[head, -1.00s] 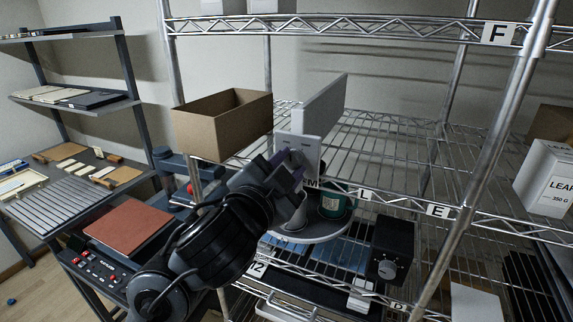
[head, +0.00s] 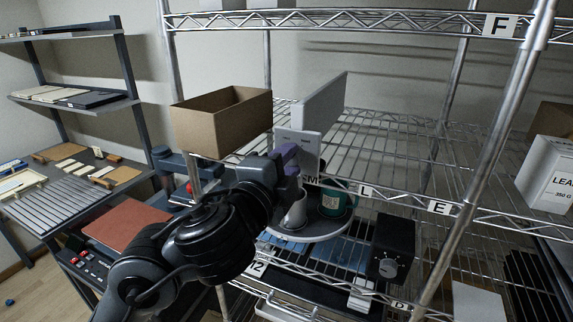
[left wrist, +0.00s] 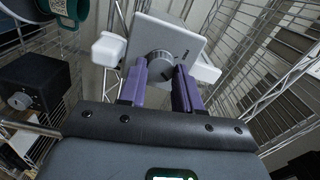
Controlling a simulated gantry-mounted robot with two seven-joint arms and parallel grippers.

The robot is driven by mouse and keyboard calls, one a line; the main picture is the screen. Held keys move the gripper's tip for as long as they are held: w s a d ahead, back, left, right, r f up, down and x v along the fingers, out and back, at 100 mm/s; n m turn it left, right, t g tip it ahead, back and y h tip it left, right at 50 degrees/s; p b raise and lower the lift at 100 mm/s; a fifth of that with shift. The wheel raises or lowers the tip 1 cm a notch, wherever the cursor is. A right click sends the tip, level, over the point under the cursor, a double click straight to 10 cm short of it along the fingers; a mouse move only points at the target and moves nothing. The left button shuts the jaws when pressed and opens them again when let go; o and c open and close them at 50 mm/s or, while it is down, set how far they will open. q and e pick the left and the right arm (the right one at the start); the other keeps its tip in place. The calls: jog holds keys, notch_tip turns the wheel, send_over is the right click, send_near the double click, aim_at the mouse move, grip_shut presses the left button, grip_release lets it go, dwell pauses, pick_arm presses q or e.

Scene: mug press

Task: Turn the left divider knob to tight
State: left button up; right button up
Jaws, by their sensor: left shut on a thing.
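The left divider is a pale upright board (head: 322,107) on the wire shelf, with a light front plate (head: 309,142). In the left wrist view its grey round knob (left wrist: 159,62) sits on the plate (left wrist: 172,36), with small dark marks beside it that I cannot read. My left gripper (head: 288,160) is at the plate. In the left wrist view its purple fingers (left wrist: 160,80) are on either side of the knob, shut on it. In the head view the gripper hides the knob. My right gripper is not in view.
A cardboard box (head: 222,125) stands left of the divider. Below are a green mug (head: 334,203) and a light cup (head: 294,212) on a round tray (head: 318,233). A black box with a dial (head: 391,247) is to the right. The shelf right of the divider is clear.

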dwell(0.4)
pick_arm(q)
jog(key=o, duration=1)
jog(key=shift+o, duration=0.2)
jog(key=shift+s+a, duration=0.1)
jog(key=shift+s, duration=0.3)
jog(key=p+v, duration=0.3)
jog(key=v, duration=0.7)
jog(key=shift+p, duration=0.3)
